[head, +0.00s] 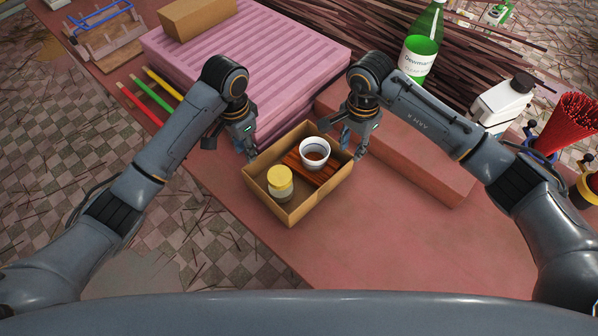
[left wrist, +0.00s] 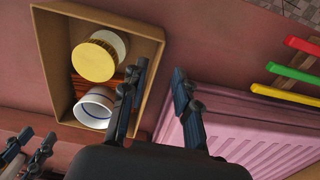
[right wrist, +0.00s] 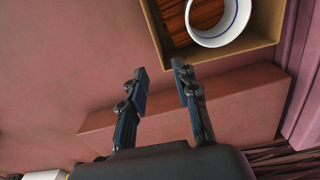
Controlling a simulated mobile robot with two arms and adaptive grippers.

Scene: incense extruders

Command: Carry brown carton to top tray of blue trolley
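The brown carton (head: 322,198) is an open box on the reddish table. It holds a yellow-lidded jar (head: 280,183), a white cup (head: 314,153) and dark reddish-brown sticks. My left gripper (head: 247,150) is at its upper-left side. In the left wrist view its open fingers (left wrist: 160,75) appear either side of the carton's wall (left wrist: 159,60); contact cannot be told. My right gripper (head: 353,145) is at the upper-right side. In the right wrist view its open fingers (right wrist: 158,72) are empty, close to the carton's wall (right wrist: 233,58). No blue trolley is visible.
Pink ridged trays (head: 250,50) lie behind the carton, and a long reddish block (head: 420,160) lies to its right. A green bottle (head: 421,45), white jug (head: 503,100) and red sticks (head: 570,120) stand farther right. The table in front right is clear.

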